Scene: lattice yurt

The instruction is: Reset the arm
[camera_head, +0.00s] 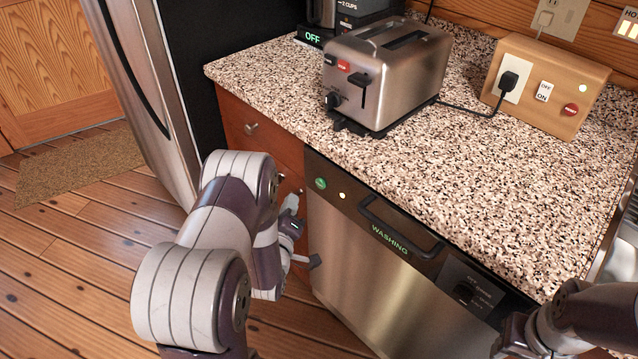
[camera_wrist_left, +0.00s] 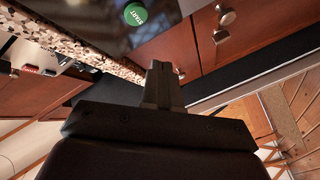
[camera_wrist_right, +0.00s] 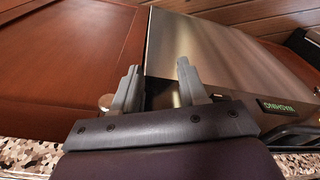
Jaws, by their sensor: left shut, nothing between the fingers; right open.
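My left arm comes in at the lower left of the head view. Its gripper (camera_head: 313,262) hangs low in front of the drawers and the dishwasher's left edge. In the left wrist view the left gripper (camera_wrist_left: 164,68) has its fingers together with nothing between them. My right arm shows at the lower right corner of the head view; its fingertips cannot be made out there. In the right wrist view the right gripper (camera_wrist_right: 157,68) has its fingers apart and empty, with a wooden cabinet panel and the dishwasher front beyond them.
A granite counter (camera_head: 480,170) carries a steel toaster (camera_head: 390,75) and a wooden socket box (camera_head: 545,85). Below it are a dishwasher (camera_head: 370,275) reading WASHING and wooden drawers (camera_head: 262,140). A fridge (camera_head: 150,80) stands at left. The wooden floor (camera_head: 80,260) at left is open, with a mat (camera_head: 80,165).

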